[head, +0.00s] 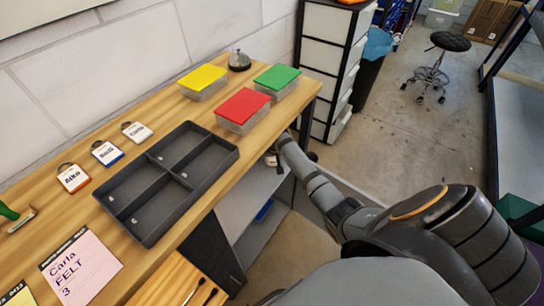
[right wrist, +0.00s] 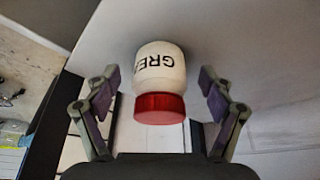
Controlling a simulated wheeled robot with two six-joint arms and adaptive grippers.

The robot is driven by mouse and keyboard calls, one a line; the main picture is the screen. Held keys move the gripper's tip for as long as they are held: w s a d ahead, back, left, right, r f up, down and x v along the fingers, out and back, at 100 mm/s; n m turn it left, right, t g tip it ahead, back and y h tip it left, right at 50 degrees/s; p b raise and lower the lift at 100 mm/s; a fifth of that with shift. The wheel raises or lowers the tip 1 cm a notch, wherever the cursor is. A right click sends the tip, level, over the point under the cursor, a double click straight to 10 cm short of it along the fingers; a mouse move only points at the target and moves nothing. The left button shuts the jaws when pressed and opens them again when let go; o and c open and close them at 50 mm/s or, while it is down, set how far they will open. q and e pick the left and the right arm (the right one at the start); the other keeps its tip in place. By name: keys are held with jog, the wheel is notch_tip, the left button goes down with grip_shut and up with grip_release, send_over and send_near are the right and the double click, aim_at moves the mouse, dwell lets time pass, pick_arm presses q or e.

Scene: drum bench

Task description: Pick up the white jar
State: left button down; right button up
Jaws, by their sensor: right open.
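The white jar (right wrist: 160,68) shows in the right wrist view, with a red lid (right wrist: 160,108) toward the bottom of the picture and dark lettering on its side. My right gripper (right wrist: 162,90) is open. Its two fingers are on either side of the jar, with visible gaps between them and it. In the head view my right gripper (head: 271,158) is small, at the bench's right edge above a lower grey shelf. I cannot make out the jar there. My left gripper is not in view.
Floor space is open to the right.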

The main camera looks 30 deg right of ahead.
jog(key=w, duration=0.1)
jog(key=w+d+f, duration=0.1)
jog(key=shift+w+b, duration=0.3)
jog(key=shift+d+f, duration=0.1)
jog(key=shift+f, duration=0.1)
jog(key=shift+r, duration=0.1)
jog(key=shift+c, duration=0.5)
jog(key=c, duration=1.3)
jog(key=shift+w+r, duration=0.1)
jog(key=shift+r, duration=0.4)
jog(key=shift+s+r+p, duration=0.2)
jog(key=shift+r+p, duration=0.1)
jog(key=s+a+p, duration=0.1)
jog(key=s+a, duration=0.1)
jog(key=s, duration=0.3)
jog(key=s+a, duration=0.2)
jog(key=s, duration=0.3)
jog(key=s+a+p, duration=0.1)
jog(key=s+a, duration=0.2)
jog(key=s, duration=0.3)
jog(key=shift+s+a+f+p, duration=0.1)
jog(key=shift+p, duration=0.2)
